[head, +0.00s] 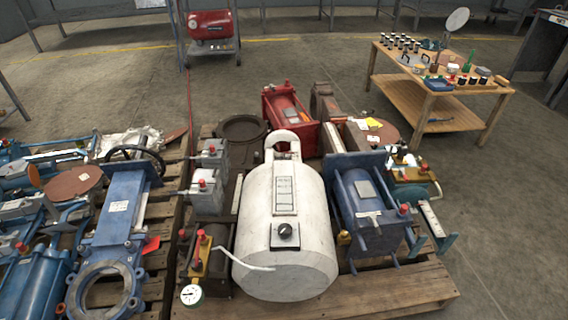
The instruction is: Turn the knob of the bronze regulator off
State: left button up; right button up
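A bronze-coloured fitting (200,262) with a red-capped part on top stands at the front left of the middle pallet, left of the white tank (300,190). A round white gauge (191,295) hangs at its lower end. Another brass-coloured fitting (408,175) with red caps sits at the pallet's right side, beside a blue cylinder. A black knob (286,230) on a light square plate is on the white tank's front. I cannot tell which part the bronze regulator's knob is, or its setting. Neither gripper is in view.
The middle wooden pallet (385,290) is crowded with machine parts. A left pallet holds blue valves (115,225) close beside it. A wooden table (440,100) with small items stands at back right. A red compressor (210,25) is on a rear cart. Floor right is clear.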

aim_at(201, 264)
jog(key=u, duration=0.85)
